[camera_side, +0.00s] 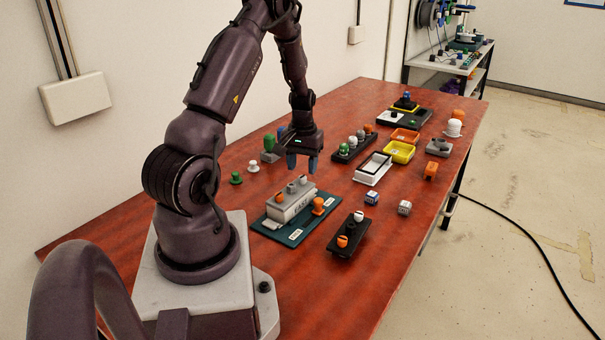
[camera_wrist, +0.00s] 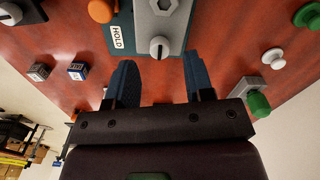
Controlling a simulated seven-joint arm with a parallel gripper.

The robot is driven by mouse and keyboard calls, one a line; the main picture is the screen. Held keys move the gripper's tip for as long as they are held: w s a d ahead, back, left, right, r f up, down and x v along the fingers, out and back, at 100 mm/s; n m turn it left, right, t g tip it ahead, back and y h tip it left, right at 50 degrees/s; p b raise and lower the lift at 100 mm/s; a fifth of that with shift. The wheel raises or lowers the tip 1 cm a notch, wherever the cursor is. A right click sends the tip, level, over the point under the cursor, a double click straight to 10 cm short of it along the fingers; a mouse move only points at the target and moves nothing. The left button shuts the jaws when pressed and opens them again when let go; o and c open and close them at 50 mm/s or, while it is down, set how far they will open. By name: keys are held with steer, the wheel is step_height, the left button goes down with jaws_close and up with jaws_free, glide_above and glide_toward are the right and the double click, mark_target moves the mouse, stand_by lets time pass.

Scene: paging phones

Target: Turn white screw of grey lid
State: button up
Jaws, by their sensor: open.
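The grey lid (camera_side: 290,207) tops a block on a teal plate (camera_side: 272,229), with several grey knobs along its top. In the wrist view the grey lid (camera_wrist: 173,28) carries a pale slotted screw (camera_wrist: 159,47), which looks like the white screw, near its lower end. A grey nut-like part (camera_wrist: 164,5) sits above it in that view. My gripper (camera_side: 302,165) is open and empty, pointing down above the far end of the lid. Its blue fingers (camera_wrist: 160,82) show apart in the wrist view, with the screw just beyond the gap and not touching them.
An orange knob (camera_side: 318,206) stands on the plate beside the block. A black base (camera_side: 348,238) with white and orange knobs is to the right. Two small cubes (camera_side: 372,198) lie nearby. Green (camera_side: 236,178) and white (camera_side: 253,166) knobs stand left. Trays and a knob rack (camera_side: 353,149) fill the back.

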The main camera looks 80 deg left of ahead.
mark_target(303, 176)
step_height(303, 176, up, 10)
steer(key=shift+f, duration=0.15)
stand_by(0.5)
steer(key=s+d+r+m+t, duration=0.1)
steer(key=d+r+m, duration=0.3)
steer(key=d, duration=0.7)
steer(key=s+d+r+m+t, duration=0.1)
steer(key=d+r+m+t, duration=0.1)
steer(key=d+r, duration=0.4)
steer(key=s+d+r+m+t, duration=0.1)
steer(key=d+r+m, duration=0.4)
steer(key=d, duration=1.1)
steer(key=shift+d+r+m+t, duration=0.3)
steer(key=shift+r+t, duration=0.1)
steer(key=shift+t, duration=0.4)
